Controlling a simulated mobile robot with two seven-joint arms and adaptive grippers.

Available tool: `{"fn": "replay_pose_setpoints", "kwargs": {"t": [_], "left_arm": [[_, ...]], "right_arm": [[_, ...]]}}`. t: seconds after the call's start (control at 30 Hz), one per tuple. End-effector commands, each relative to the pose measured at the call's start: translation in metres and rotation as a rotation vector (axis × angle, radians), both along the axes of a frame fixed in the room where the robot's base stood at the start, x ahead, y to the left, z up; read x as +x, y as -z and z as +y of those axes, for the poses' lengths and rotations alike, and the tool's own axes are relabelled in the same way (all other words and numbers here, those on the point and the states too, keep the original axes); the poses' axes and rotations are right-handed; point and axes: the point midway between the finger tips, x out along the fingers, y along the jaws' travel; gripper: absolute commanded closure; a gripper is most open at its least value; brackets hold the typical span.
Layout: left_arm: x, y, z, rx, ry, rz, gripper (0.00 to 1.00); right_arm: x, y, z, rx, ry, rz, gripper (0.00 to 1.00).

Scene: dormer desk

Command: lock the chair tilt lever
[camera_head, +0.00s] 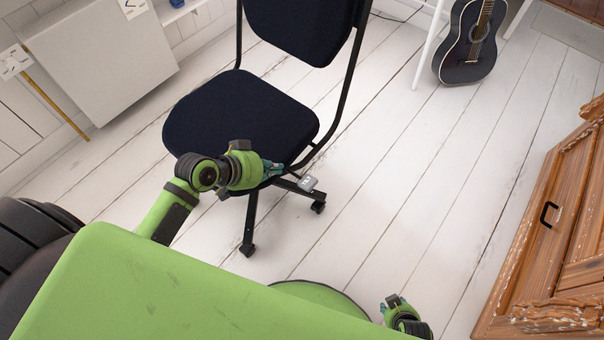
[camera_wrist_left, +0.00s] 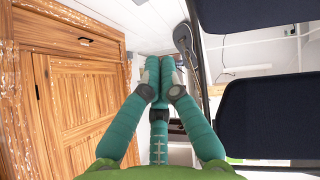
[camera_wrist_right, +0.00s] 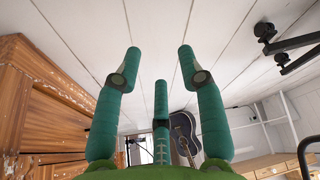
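The office chair has a dark blue seat (camera_head: 235,115) on a black frame. A small light-grey piece with a dark mark (camera_head: 308,183) sits low beside the seat's front right; it may be the tilt lever, but I cannot tell. My left gripper (camera_head: 277,170) is at the seat's front right edge, just left of that piece. In the left wrist view its fingertips (camera_wrist_left: 160,68) are together, with nothing visible between them. The seat and backrest show right of them. My right gripper (camera_head: 393,303) is low, apart from the chair. In the right wrist view its fingers (camera_wrist_right: 160,60) are spread and empty.
A wooden cabinet (camera_head: 525,240) with a black handle stands at the right. A dark guitar (camera_head: 468,50) stands at the back. Chair casters (camera_head: 318,207) rest on white floorboards (camera_head: 420,190), clear between chair and cabinet. A white panel (camera_head: 100,55) is at the back left.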

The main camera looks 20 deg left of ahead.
Motion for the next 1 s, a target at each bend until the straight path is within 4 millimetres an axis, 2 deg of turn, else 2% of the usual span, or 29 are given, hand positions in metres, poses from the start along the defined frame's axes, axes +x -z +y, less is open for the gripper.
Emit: {"fn": "replay_pose_setpoints", "kwargs": {"t": [0.23, 0.63, 0.8, 1.0], "left_arm": [[0.011, 0.014, -0.007, -0.002, -0.002, -0.001, 1.0], [0.061, 0.072, -0.041, -0.003, -0.002, 0.0, 1.0], [0.058, 0.097, -0.046, 0.0, -0.002, 0.003, 1.0], [0.057, 0.108, -0.049, 0.0, -0.003, 0.001, 1.0]], "right_arm": [[-0.001, 0.001, 0.001, 0.0, 0.003, 0.015, 0.6], [-0.011, -0.006, 0.006, -0.006, 0.021, 0.111, 0.6], [-0.017, -0.013, 0.008, -0.009, 0.026, 0.148, 0.6], [-0.02, -0.018, 0.008, -0.01, 0.03, 0.169, 0.6]]}}
